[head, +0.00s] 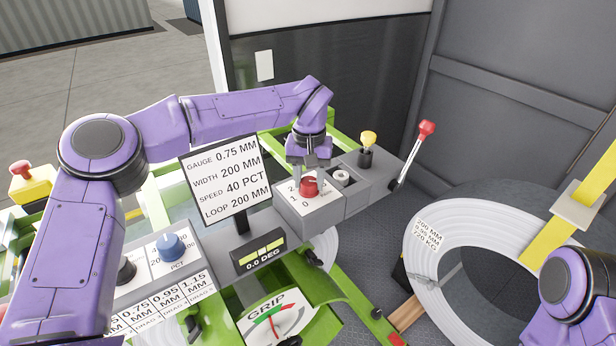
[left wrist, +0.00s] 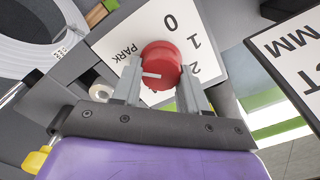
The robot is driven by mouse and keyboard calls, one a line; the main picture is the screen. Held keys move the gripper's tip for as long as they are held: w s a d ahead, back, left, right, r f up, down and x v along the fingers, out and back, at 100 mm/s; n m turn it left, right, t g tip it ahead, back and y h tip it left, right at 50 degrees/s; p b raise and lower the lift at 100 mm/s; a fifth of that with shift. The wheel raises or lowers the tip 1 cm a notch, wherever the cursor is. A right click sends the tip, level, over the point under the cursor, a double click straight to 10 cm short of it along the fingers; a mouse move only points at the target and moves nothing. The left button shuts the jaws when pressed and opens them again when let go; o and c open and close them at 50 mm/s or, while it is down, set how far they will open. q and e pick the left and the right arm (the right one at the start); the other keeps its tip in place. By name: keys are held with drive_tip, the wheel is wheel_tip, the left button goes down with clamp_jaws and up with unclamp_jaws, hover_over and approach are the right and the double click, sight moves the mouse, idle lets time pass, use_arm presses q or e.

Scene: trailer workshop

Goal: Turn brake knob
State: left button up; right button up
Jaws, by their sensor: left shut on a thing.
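The red brake knob (head: 309,187) sits on a white dial plate on a grey console box in the middle of the head view. In the left wrist view the knob (left wrist: 161,60) is round, with a short white line pointing left, just below the PARK label. The plate (left wrist: 150,30) also shows 0, 1 and 2. My left gripper (head: 308,174) comes down from above. In the left wrist view its two grey fingers (left wrist: 160,84) stand on either side of the knob and are shut on it. My right gripper is out of view; only part of the right arm shows.
A sign (head: 227,180) with gauge and speed values stands left of the knob. A yellow-topped knob (head: 368,140) and a red-tipped lever (head: 426,130) stand to the right. A blue dial (head: 171,247) and GRIP gauge (head: 275,318) are nearer. A large coil (head: 432,240) lies right.

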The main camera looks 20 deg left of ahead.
use_arm(q)
drive_tip(key=shift+s+d+f+m, duration=0.1)
drive_tip(key=shift+s+f+m, duration=0.15)
drive_tip(key=shift+f, duration=0.2)
drive_tip(key=o, duration=1.1)
drive_tip(key=shift+r, duration=0.1)
drive_tip(key=shift+c, duration=0.2)
drive_tip(key=shift+r, duration=0.1)
drive_tip(key=shift+w, duration=0.1)
